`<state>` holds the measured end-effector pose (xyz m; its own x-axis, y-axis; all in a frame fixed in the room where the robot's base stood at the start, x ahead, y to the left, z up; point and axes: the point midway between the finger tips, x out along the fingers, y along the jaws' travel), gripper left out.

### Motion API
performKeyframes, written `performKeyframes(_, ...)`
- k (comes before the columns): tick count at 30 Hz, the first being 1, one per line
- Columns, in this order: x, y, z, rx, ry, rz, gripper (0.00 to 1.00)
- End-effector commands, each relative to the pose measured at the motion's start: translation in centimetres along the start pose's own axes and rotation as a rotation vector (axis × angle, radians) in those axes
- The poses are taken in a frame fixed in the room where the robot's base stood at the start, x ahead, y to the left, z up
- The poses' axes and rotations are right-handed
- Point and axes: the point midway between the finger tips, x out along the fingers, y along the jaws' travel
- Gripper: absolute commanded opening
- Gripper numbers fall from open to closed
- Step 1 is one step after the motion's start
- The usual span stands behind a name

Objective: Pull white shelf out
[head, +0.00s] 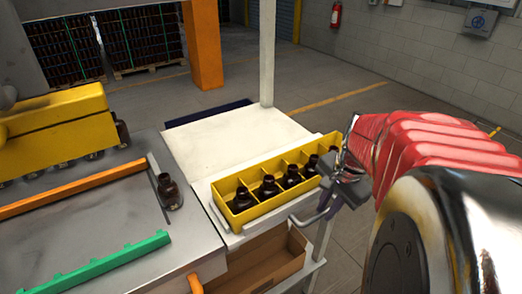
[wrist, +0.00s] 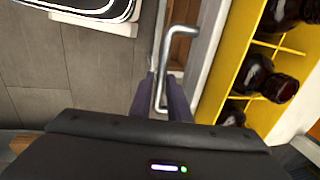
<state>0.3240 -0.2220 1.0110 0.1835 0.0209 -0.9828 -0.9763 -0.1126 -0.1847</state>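The white shelf (head: 222,212) is in the middle of the head view, with a yellow divided tray (head: 240,223) of dark bottles on it. A bent metal handle (head: 308,218) shows at the shelf's near right side; in the wrist view the handle (wrist: 176,38) runs down between my two dark fingers. My gripper (head: 335,190) is at the handle, right of the tray. The exact contact is partly hidden.
A brown box (head: 265,268) lies below the shelf. A single bottle (head: 168,190) stands on the grey table (head: 165,240) to the left, near orange and green rails. A white post (head: 267,55) rises behind the shelf. The floor (head: 350,130) to the right is clear.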

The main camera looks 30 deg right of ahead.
Motion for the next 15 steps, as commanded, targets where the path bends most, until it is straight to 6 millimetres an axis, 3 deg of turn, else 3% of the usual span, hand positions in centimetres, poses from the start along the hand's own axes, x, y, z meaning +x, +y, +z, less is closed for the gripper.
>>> performKeyframes(7, 0.02, 0.16, 0.02, -0.001, -0.001, 0.004, 0.31)
performKeyframes(15, -0.04, 0.04, 0.03, -0.002, 0.000, 0.002, 0.31)
